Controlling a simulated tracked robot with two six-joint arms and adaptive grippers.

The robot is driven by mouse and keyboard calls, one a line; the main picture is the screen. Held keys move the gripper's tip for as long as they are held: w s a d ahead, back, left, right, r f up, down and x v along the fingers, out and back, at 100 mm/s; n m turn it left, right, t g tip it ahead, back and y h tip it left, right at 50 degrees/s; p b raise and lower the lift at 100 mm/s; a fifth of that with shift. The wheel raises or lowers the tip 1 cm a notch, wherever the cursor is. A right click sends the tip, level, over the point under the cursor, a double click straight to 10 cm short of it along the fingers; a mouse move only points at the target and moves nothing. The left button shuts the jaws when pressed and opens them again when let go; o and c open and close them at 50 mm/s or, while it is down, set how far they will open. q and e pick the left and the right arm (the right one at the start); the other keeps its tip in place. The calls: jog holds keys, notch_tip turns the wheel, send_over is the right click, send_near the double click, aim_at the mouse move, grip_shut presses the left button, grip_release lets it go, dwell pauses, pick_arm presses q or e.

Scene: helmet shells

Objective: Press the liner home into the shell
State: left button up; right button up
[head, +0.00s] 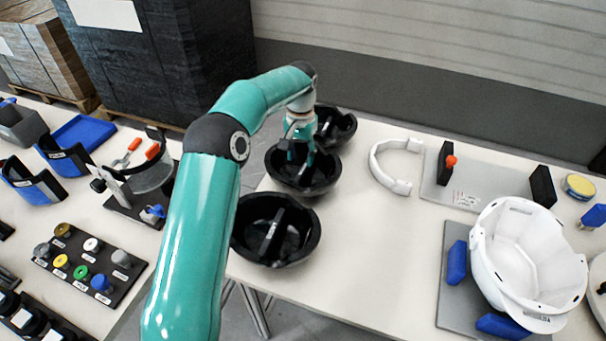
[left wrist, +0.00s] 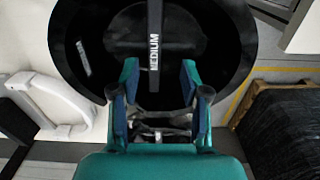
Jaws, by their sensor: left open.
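Three black bowl-shaped liners stand in a row on the table's left part: a near one (head: 245,240), a middle one (head: 322,182) and a far one (head: 345,127). My left gripper (head: 301,160) is over the middle liner, reaching down into it. In the left wrist view, my open left gripper (left wrist: 160,85) has its fingers on either side of the liner's upright strip (left wrist: 154,45), labelled MEDIUM. Whether the fingers touch the strip, I cannot tell. The white helmet shell (head: 520,255) lies open side up at the right, among blue blocks (head: 457,263). My right gripper is not in view.
A white curved band (head: 390,165) lies between the liners and a grey plate (head: 480,183) with black blocks. A side table at the left holds a board of coloured knobs (head: 85,265) and blue holders. The table's middle is clear.

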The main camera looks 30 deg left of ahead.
aim_at(303, 168)
pick_arm(q)
jog(key=shift+w+d+f+p, duration=0.1)
jog(key=shift+d+f+p, duration=0.15)
jog(key=shift+f, duration=1.1)
jog(key=shift+d+f+p, duration=0.1)
jog(key=shift+f+p, duration=0.2)
jog(key=shift+f, duration=1)
grip_shut()
